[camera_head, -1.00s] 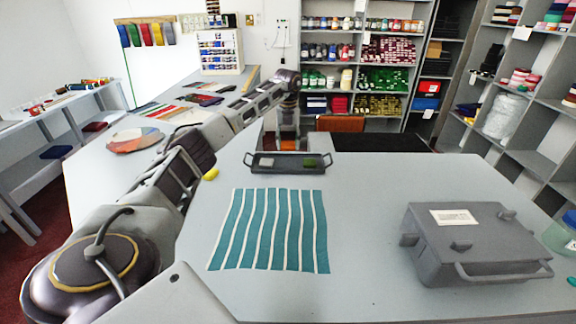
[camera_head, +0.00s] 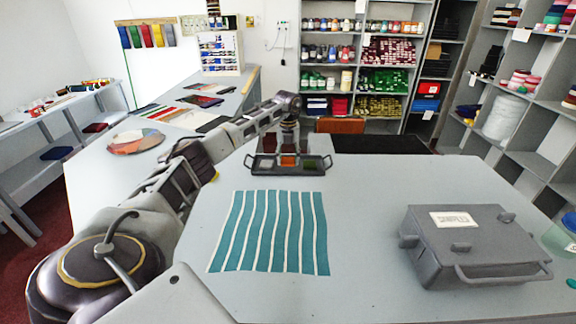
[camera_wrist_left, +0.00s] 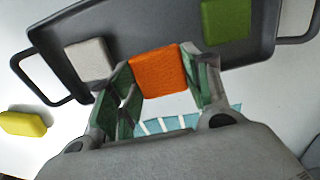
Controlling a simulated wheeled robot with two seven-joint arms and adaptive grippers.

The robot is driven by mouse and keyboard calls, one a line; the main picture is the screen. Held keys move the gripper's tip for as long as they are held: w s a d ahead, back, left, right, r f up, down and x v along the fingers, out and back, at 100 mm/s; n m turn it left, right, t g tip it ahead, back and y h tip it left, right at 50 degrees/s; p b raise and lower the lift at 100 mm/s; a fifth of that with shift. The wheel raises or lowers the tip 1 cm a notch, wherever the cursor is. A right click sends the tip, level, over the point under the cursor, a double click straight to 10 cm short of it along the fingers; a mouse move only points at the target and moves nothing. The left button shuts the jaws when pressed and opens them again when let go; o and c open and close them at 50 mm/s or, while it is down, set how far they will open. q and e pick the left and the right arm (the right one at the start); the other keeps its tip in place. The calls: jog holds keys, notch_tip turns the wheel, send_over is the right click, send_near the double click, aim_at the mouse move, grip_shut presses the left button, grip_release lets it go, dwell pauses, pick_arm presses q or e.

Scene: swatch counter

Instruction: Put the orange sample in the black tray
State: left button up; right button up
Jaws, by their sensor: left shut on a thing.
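The black tray (camera_head: 262,173) lies near the far edge of the counter, with a handle at each end. It holds a light grey sample (camera_head: 267,163) on the left and a green sample (camera_head: 311,163) on the right. The orange sample (camera_head: 289,162) shows between them. My left gripper (camera_head: 289,150) is at the tray from its far side, shut on the orange sample, which also shows between its fingers in the left wrist view (camera_wrist_left: 158,72). There the orange sample overlaps the tray rim; I cannot tell whether it touches the tray. My right gripper is not in view.
A yellow sample (camera_wrist_left: 22,123) lies outside the tray, mostly hidden by my arm in the head view. A teal striped cloth (camera_head: 269,232) lies in front of the tray. A grey lidded box (camera_head: 470,247) stands at right. Counter between them is clear.

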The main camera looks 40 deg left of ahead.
aim_at(288, 160)
pick_arm(q)
jog(key=shift+f, duration=1.75)
jog(key=shift+f, duration=0.15)
jog(key=o, duration=0.8)
jog(key=shift+c, duration=0.2)
jog(key=shift+r+b, duration=0.35)
jog(key=shift+r, duration=5.8)
